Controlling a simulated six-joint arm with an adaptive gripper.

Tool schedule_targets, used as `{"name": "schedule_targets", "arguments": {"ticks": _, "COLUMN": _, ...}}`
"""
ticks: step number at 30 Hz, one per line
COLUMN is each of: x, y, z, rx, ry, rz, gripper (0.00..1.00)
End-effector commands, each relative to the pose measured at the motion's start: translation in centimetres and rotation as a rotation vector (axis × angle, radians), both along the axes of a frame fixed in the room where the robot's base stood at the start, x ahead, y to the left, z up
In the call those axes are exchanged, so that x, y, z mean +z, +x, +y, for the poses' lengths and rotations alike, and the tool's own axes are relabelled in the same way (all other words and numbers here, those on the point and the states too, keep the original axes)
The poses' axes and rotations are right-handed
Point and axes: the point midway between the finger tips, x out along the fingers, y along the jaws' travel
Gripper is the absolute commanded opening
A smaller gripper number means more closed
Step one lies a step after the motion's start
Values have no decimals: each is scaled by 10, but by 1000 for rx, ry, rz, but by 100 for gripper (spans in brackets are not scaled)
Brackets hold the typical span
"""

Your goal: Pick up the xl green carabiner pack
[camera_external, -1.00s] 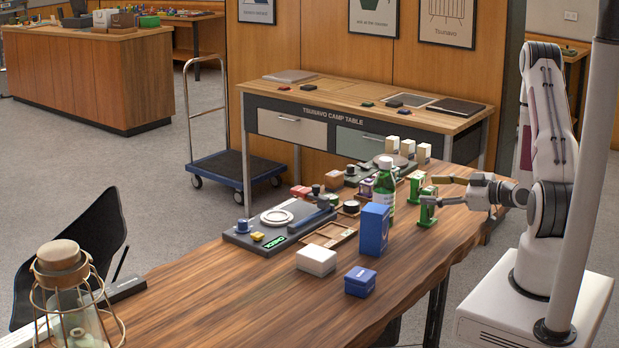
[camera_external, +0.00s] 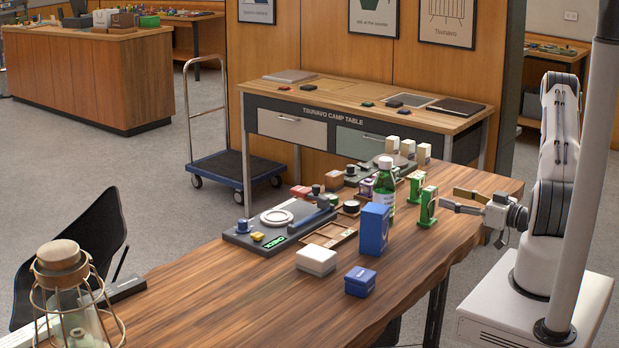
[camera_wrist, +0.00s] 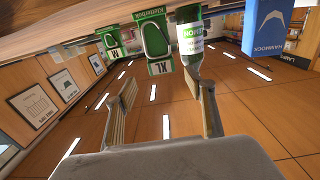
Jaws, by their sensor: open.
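The XL green carabiner pack (camera_wrist: 154,45) shows its "XL" label in the wrist view, where the scene appears upside down. It looks to be the nearer of two green packs in the external view (camera_external: 428,207), standing upright on the wooden table. A second green pack (camera_external: 416,189) stands just behind it and shows at the left in the wrist view (camera_wrist: 112,42). My gripper (camera_external: 452,199) is open and empty, just right of the nearer pack. In the wrist view its fingertips (camera_wrist: 167,88) are spread, with the XL pack ahead, left of centre between them.
A tall blue box (camera_external: 374,229), a small blue box (camera_external: 360,281) and a white box (camera_external: 316,260) stand nearer. The table's front right is clear.

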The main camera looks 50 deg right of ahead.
Motion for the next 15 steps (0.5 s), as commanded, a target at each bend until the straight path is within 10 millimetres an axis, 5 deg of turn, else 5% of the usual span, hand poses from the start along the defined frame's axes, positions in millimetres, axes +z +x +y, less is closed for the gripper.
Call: {"name": "schedule_targets", "arguments": {"ticks": 15, "x": 0, "y": 23, "z": 0, "rx": 2, "ry": -2, "rz": 1, "gripper": 54}}
